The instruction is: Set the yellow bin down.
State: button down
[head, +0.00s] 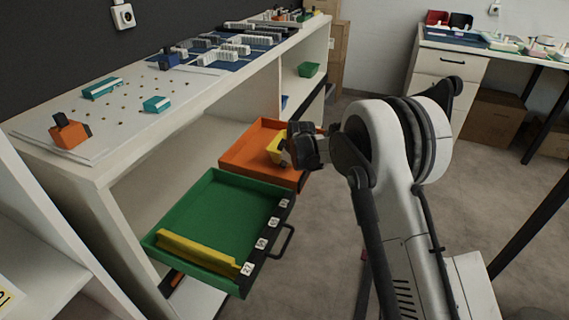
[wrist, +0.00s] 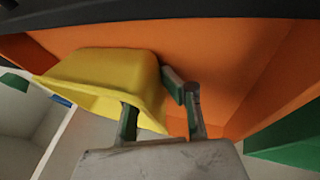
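The yellow bin (head: 274,149) shows in the head view over the orange drawer (head: 245,148), partly hidden by my gripper (head: 288,157). In the wrist view the yellow bin (wrist: 95,70) is tilted in the picture, with the orange drawer (wrist: 225,55) behind it. My gripper (wrist: 150,95) has one finger on each side of the bin's wall near its right end and appears shut on it. I cannot tell whether the bin's underside touches the drawer floor.
An open green drawer (head: 215,205) holding a long yellow piece (head: 198,252) stands in front of the orange one. The shelf unit's top (head: 125,115) carries several parts. A small green bin (head: 308,70) sits on a farther shelf. Bare floor lies to the right.

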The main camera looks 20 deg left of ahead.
jog(key=c, duration=2.2)
grip_release()
jog(key=shift+f, duration=0.15)
jog(key=p+v, duration=0.3)
jog(key=v, duration=0.9)
jog(key=shift+r+p, duration=0.2)
jog(key=shift+p, duration=0.2)
